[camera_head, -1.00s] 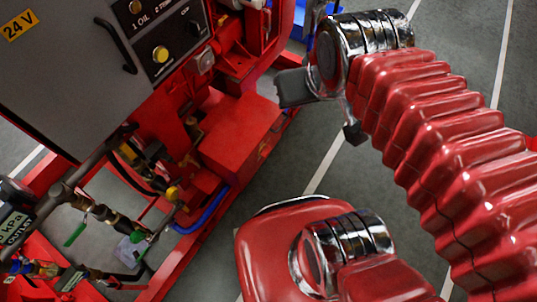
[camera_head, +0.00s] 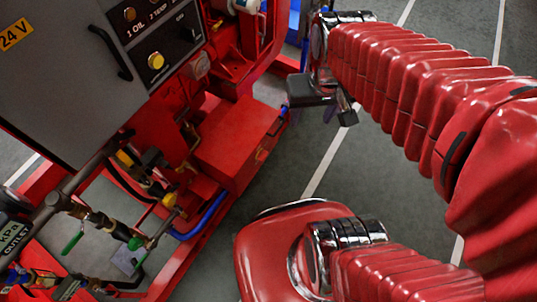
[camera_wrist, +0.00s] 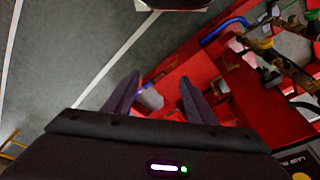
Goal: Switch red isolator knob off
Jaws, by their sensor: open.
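My gripper (camera_head: 331,112) is a dark shape at the end of my red arm, to the right of a red box (camera_head: 232,138) on the pumpset. In the wrist view, the two fingers of my gripper (camera_wrist: 160,76) are spread apart with nothing held. Beyond and between them is a small grey, rounded part (camera_wrist: 150,98) against red metal; I cannot tell whether it belongs to the isolator. No red isolator knob can be made out with certainty in either view.
The grey control panel (camera_head: 60,75) with a yellow button (camera_head: 155,61) stands at upper left. A blue hose (camera_head: 205,217) and brass pipe fittings (camera_head: 100,213) lie below the box. Grey floor (camera_head: 400,190) with white lines is open on the right.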

